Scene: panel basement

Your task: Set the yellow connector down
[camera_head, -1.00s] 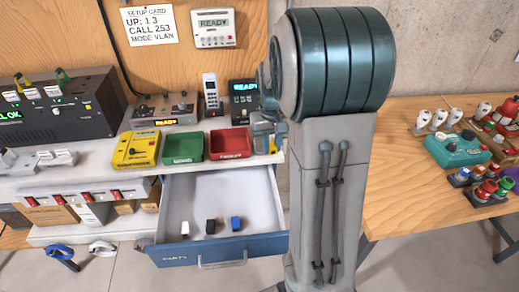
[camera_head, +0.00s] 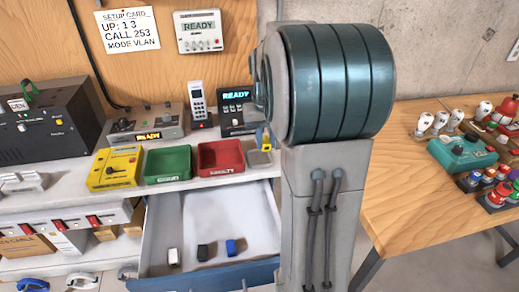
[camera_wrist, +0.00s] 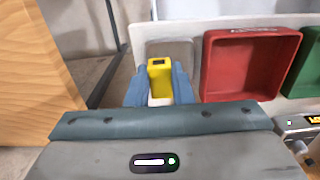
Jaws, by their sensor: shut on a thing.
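The yellow connector (camera_wrist: 159,80) is between the blue fingers of my gripper (camera_wrist: 160,88) in the wrist view. The gripper is shut on it. Behind it in that view is a small grey tray (camera_wrist: 182,48), left of the red bin. From this angle I cannot tell whether the connector touches the tray. In the head view, the grey tray (camera_head: 260,158) sits at the right end of the shelf. A small yellow and blue patch shows just above it, and my arm hides most of the gripper there.
A red bin (camera_head: 220,158), green bin (camera_head: 167,165) and yellow box (camera_head: 115,168) stand beside the grey tray. Below is an open drawer (camera_head: 180,262) holding a white, a black and a blue piece. A wooden table (camera_head: 420,200) with connectors stands right.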

